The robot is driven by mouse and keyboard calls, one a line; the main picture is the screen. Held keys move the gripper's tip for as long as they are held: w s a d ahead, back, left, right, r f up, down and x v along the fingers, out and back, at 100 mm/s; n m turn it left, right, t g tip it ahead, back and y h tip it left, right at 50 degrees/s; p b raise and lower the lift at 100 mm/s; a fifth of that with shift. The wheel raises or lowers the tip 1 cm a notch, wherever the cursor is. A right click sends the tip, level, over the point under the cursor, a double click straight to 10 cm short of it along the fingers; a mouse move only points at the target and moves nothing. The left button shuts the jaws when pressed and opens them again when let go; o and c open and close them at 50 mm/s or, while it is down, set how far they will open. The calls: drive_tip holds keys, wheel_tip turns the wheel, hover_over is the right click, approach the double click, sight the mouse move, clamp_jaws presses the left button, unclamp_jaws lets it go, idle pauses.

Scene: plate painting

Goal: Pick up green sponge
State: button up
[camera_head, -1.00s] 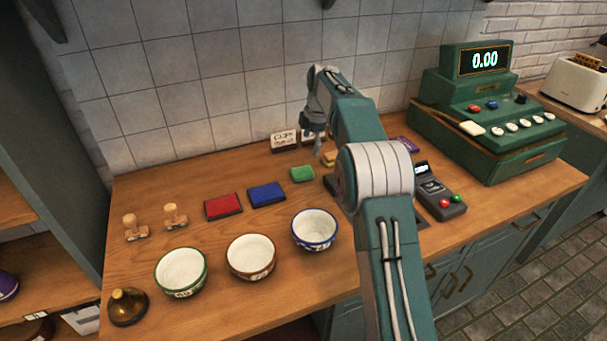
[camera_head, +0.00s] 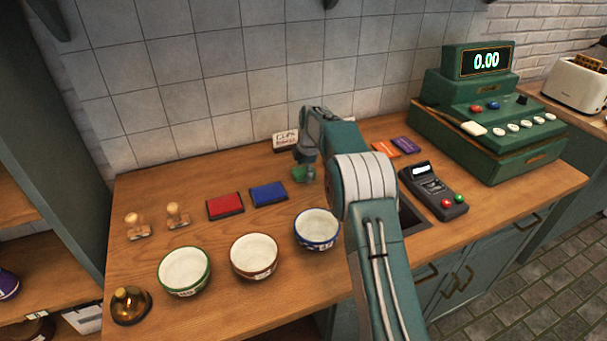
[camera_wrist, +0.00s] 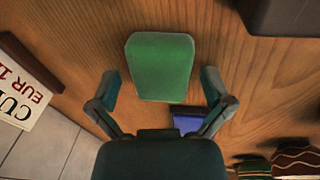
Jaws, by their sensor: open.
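The green sponge (camera_wrist: 161,67) lies on the wooden counter. In the wrist view it is in the upper middle, ahead of and between the two fingers of my gripper (camera_wrist: 162,92). The fingers are spread apart and do not appear to touch it. In the head view my gripper (camera_head: 306,172) hangs low over the sponge (camera_head: 298,174) and hides part of it.
The blue pad (camera_head: 268,194) and red pad (camera_head: 225,206) lie left of the sponge. Three bowls, including the blue-rimmed one (camera_head: 317,230), stand nearer the front. A small sign (camera_head: 285,139) stands behind. A card terminal (camera_head: 433,189) and green cash register (camera_head: 487,125) are to the right.

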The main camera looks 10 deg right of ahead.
sight(303, 170)
drive_tip(key=shift+a, duration=0.1)
drive_tip(key=shift+c, duration=1.3)
drive_tip(key=c, duration=0.6)
drive_tip(key=shift+r, duration=0.5)
wheel_tip(303, 170, up, 2)
drive_tip(key=shift+r, duration=0.25)
drive_tip(key=s+d+r, duration=0.7)
drive_tip(key=d+r, duration=0.2)
drive_tip(key=d, duration=0.3)
drive_tip(key=shift+s+r, duration=0.35)
drive_tip(key=shift+s, duration=0.05)
